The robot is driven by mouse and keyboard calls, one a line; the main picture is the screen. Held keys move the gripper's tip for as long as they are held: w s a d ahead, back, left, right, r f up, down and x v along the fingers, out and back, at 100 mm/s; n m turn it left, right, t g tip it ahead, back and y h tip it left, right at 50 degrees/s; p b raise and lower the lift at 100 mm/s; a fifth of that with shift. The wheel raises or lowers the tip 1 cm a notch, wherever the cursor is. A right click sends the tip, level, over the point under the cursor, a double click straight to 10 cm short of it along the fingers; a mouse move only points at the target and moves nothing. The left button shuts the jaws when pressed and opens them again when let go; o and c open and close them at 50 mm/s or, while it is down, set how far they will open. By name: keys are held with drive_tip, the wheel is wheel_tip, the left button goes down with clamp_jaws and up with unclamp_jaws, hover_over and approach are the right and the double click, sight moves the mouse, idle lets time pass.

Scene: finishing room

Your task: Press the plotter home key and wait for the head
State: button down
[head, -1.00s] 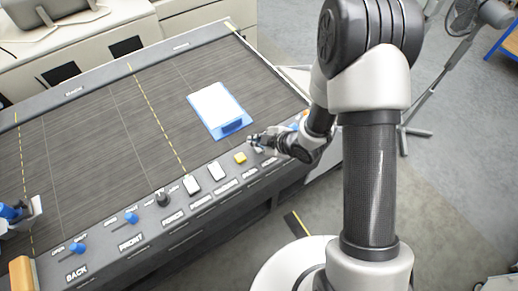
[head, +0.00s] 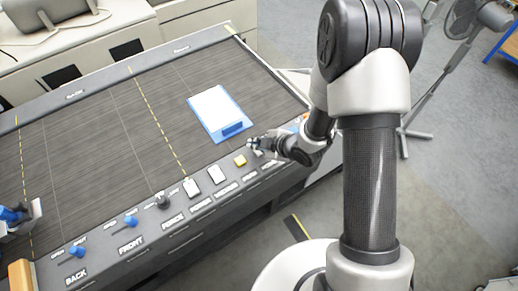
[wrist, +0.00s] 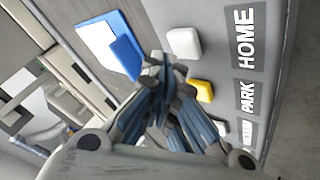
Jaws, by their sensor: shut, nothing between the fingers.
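In the wrist view a white key (wrist: 183,43) lies beside the HOME label (wrist: 245,38) on the grey control strip. A yellow key (wrist: 204,90) lies beside the PARK label (wrist: 246,97); it also shows in the head view (head: 240,160). My gripper (wrist: 160,62) is shut and empty, its tips close beside the white key. I cannot tell whether they touch it. In the head view my gripper (head: 251,144) is over the strip's right part and largely hides that key. A blue-and-white unit (head: 14,214), perhaps the plotter head, sits at the bed's left edge.
A blue clipboard with white paper (head: 219,112) lies on the dark plotter bed (head: 90,130), just behind the keys. Two more white keys (head: 192,188), a black knob (head: 162,199) and blue levers (head: 131,219) line the strip to the left.

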idle(0.3)
drive_tip(key=shift+f+b, duration=0.45)
drive_tip(key=shift+b, duration=0.15)
drive_tip(key=shift+f+b, duration=0.5)
idle(0.5)
idle(0.4)
drive_tip(key=shift+r+p, duration=0.65)
drive_tip(key=shift+r, duration=0.35)
